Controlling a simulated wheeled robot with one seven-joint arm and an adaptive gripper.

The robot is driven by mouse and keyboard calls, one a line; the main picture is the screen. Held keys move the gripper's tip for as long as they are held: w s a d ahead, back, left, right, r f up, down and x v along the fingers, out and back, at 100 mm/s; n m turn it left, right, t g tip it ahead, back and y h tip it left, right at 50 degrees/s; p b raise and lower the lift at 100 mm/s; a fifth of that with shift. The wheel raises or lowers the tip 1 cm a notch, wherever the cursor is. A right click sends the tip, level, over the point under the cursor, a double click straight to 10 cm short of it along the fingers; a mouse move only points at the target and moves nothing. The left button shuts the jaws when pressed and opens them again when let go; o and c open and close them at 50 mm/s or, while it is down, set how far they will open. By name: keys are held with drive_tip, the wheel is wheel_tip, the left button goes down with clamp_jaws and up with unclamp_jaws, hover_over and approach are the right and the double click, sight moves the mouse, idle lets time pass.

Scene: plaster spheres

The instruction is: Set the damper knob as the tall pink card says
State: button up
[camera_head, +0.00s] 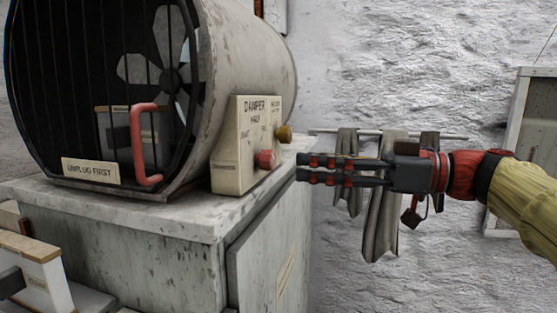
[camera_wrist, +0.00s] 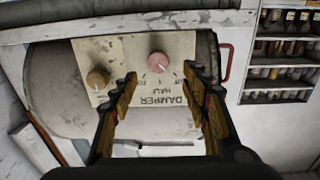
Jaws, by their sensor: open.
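A cream control panel (camera_head: 239,154) reading "DAMPER" and "HALF" stands on the cabinet, beside the fan drum. A red-pink knob (camera_head: 266,159) sticks out of its face, with a brass knob (camera_head: 284,133) farther back. In the wrist view the lettering is upside down on the panel (camera_wrist: 125,55); the red-pink knob (camera_wrist: 160,64) has small scale marks by it, and the brass knob (camera_wrist: 98,78) is to its left. My gripper (camera_head: 299,168) is open and empty in front of the panel. In the wrist view its fingertips (camera_wrist: 161,82) spread to either side of the red-pink knob, apparently short of it. I see no tall pink card.
The fan drum (camera_head: 246,50) has a dark grille, a red handle (camera_head: 135,145) and an "UNPLUG FIRST" plate (camera_head: 91,171). It rests on a worn cabinet (camera_head: 130,255). Grey cloths (camera_head: 385,205) hang from a rail behind my gripper. The wrist view shows shelves of small jars (camera_wrist: 283,50).

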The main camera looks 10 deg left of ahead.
sight(274, 161)
drive_tip(key=a, duration=0.2)
drive_tip(key=a+p, duration=0.1)
drive_tip(key=a, duration=0.2)
drive_tip(key=w+a, duration=0.1)
drive_tip(key=a, duration=0.1)
drive_tip(key=shift+w+a+f, duration=0.1)
drive_tip(key=shift+a, duration=0.25)
drive_tip(key=shift+c, duration=1.3)
drive_tip(key=c, duration=0.9)
